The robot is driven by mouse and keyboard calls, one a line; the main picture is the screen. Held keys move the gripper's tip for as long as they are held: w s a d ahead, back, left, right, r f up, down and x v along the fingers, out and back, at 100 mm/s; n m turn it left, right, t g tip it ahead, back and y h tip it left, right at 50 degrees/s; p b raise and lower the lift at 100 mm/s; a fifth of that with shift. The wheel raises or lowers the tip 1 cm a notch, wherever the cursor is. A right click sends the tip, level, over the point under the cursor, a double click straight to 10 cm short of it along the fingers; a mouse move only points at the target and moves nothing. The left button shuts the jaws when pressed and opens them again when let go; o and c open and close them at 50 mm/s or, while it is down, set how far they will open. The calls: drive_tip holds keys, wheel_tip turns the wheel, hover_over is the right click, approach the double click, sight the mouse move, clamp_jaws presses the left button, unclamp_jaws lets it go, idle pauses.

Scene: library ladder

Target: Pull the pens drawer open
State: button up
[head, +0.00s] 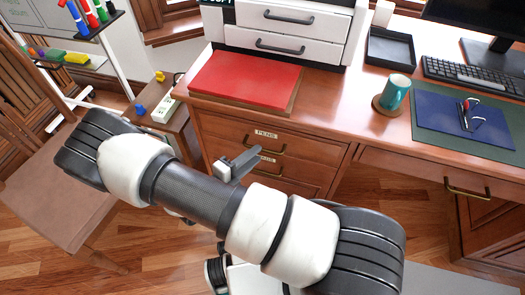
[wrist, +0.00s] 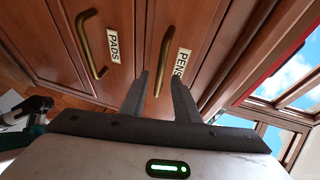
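The pens drawer (head: 225,130) is the top drawer of the wooden desk's left pedestal, and its front looks flush and shut. Its PENS label (wrist: 181,62) and brass bar handle (wrist: 163,60) show in the wrist view; the handle also shows in the head view (head: 277,148). My gripper (wrist: 159,80) is open in front of this drawer, with one finger on each side of the handle's near end in the wrist view. I cannot tell whether the fingers touch the handle. In the head view my gripper (head: 238,163) partly covers the drawer below.
The pads drawer, with its PADS label (wrist: 114,43) and handle (wrist: 88,40), is just below. A wooden chair (head: 60,185) stands at left, by a small side table (head: 165,125). A red folder (head: 245,78), a teal mug (head: 395,92) and a black tray (head: 390,48) are on the desk.

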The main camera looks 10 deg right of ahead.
drive_tip(key=x, duration=0.5)
drive_tip(key=shift+b, duration=0.3)
clamp_jaws()
